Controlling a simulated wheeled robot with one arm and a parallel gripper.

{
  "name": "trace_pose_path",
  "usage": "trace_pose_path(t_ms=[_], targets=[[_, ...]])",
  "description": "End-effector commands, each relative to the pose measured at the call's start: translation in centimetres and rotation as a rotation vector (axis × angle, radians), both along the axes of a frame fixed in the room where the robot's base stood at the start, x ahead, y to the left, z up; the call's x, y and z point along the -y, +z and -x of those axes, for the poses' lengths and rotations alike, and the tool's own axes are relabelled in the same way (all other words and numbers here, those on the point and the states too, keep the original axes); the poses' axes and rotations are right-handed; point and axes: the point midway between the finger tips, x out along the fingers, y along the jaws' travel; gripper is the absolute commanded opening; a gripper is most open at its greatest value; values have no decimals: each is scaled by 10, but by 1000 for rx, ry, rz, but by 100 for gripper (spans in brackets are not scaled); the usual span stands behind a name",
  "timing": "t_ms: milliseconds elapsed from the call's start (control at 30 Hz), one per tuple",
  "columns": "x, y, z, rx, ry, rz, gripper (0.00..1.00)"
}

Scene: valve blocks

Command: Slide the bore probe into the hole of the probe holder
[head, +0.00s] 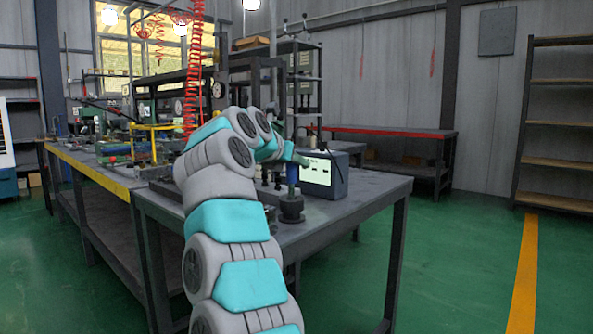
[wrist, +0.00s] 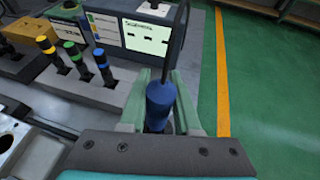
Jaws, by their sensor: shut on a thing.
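The blue bore probe (wrist: 160,102) is between the green fingers of my gripper (wrist: 161,84), which is shut on it. A dark cable rises from its top. In the head view the probe (head: 292,174) looks upright, directly above or in a dark round stand (head: 291,207) on the bench, likely the probe holder. The stand's hole is hidden, so I cannot tell whether the tip is inside it. In the wrist view the area below the probe is mostly hidden by my gripper.
A grey meter box (head: 325,174) with a lit screen stands close behind the probe. A grey block (wrist: 85,85) with several black, colour-ringed rods lies left of it in the wrist view. The bench (head: 350,207) ends at the right, with open green floor beyond.

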Motion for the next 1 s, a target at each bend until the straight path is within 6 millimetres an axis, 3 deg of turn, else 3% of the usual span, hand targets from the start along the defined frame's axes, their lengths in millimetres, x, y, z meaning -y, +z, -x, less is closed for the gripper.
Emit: trace_pose_path(t_ms=[367,400,633,1000], targets=[[0,-4,0,1,0,0,0],[0,-3,0,1,0,0,34],[0,-2,0,1,0,0,60],[-1,3,1,1,1,-1,61]])
